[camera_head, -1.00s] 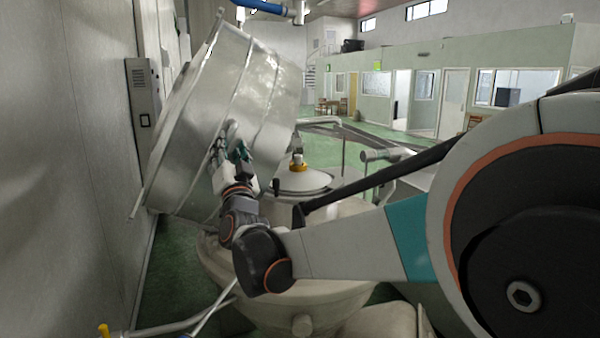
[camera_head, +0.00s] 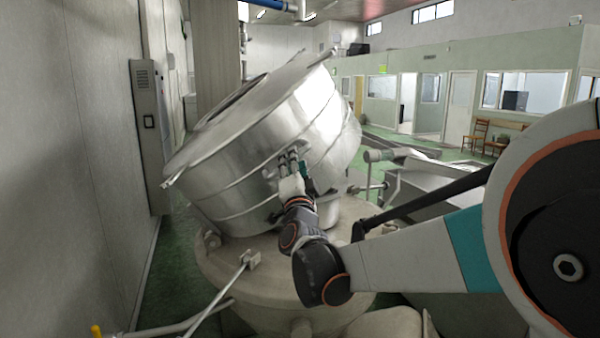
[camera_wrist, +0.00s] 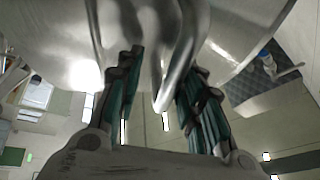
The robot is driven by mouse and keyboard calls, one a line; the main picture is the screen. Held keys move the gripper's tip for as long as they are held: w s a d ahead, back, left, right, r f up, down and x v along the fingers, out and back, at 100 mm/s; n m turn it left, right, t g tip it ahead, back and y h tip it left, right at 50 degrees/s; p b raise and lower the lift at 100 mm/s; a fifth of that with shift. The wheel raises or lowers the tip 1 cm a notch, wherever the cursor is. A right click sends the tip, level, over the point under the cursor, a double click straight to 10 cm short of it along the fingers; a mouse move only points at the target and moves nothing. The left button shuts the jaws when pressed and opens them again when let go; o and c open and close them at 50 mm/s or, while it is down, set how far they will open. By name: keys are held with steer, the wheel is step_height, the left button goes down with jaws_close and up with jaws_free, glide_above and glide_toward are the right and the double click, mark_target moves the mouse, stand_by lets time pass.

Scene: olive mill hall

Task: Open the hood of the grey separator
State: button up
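The grey separator's hood (camera_head: 290,120) is a big shiny metal drum. It stands tilted over the pale separator body (camera_head: 240,285), leaning left, its flat top face turned up and left. My gripper (camera_head: 288,160) is at the hood's near side wall. In the wrist view my gripper (camera_wrist: 160,70) has its two dark, teal-sided fingers spread apart. A shiny curved metal handle (camera_wrist: 166,85) reaches down between them, with a visible gap at the left finger. Firm contact cannot be made out. The bowl inside the body is hidden behind the hood.
A grey wall and an electrical cabinet (camera_head: 150,130) stand close on the left. A thin pipe (camera_head: 215,300) runs at the front left. Pipework and a grey trough (camera_head: 445,185) lie to the right. Green floor shows between wall and separator.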

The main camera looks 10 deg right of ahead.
steer(key=shift+w+d+f+m, duration=0.15)
steer(key=shift+d+f+m, duration=0.15)
steer(key=shift+d, duration=0.2)
steer(key=shift+w+d+f+m, duration=0.15)
steer(key=shift+d+f+m, duration=0.05)
steer(key=shift+d+f, duration=0.25)
steer(key=b+v, duration=0.2)
steer(key=v, duration=1.4)
steer(key=shift+a+r+b, duration=0.2)
steer(key=shift+b, duration=0.15)
stand_by(0.5)
steer(key=shift+s+d, duration=0.1)
stand_by(0.3)
